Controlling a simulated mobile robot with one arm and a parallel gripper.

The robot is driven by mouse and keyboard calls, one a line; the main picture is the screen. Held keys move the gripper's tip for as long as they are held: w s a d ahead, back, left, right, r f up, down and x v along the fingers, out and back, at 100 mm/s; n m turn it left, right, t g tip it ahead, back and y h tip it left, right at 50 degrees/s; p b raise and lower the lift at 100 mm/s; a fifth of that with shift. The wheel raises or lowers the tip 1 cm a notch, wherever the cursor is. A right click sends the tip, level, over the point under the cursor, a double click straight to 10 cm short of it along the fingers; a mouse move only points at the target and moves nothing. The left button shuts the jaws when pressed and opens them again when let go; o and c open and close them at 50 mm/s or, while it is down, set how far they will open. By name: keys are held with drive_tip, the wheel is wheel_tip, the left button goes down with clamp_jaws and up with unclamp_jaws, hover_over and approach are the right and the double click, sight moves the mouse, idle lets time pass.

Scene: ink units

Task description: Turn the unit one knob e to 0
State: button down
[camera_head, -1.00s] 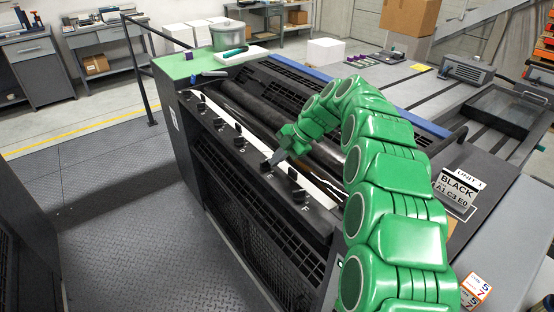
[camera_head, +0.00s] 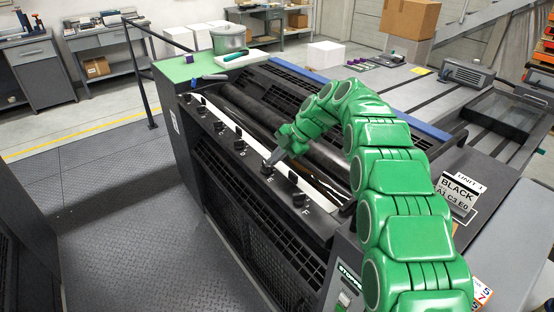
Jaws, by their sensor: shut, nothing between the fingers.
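The unit one ink rail is the dark strip with a row of several black knobs along the near edge of the machine. Knob e (camera_head: 267,168) is the second from the near end, next to knob f (camera_head: 300,200), which has a letter F beside it. My gripper (camera_head: 273,160) points down-left from the green arm, with its tip at knob e. The fingers look closed, with nothing seen between them. Whether the tip touches the knob and which way its pointer faces are too small to tell. A placard (camera_head: 457,193) reads UNIT 1, BLACK, A1 C3 E0.
Dark rollers (camera_head: 270,115) lie just behind the knob row. A panel labelled STOPPED (camera_head: 347,282) is at the near end beside my arm. The walkway floor (camera_head: 130,210) at left is clear.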

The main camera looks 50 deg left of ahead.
sight(264, 161)
drive_tip(key=shift+a+r, duration=0.1)
drive_tip(key=shift+a, duration=0.35)
drive_tip(key=shift+a, duration=0.2)
drive_tip(key=shift+s, duration=0.25)
idle(0.5)
drive_tip(key=shift+s, duration=1.15)
drive_tip(key=w+f+v, duration=0.1)
drive_tip(key=v, duration=0.8)
drive_tip(key=shift+w, duration=0.4)
drive_tip(key=shift+d, duration=0.1)
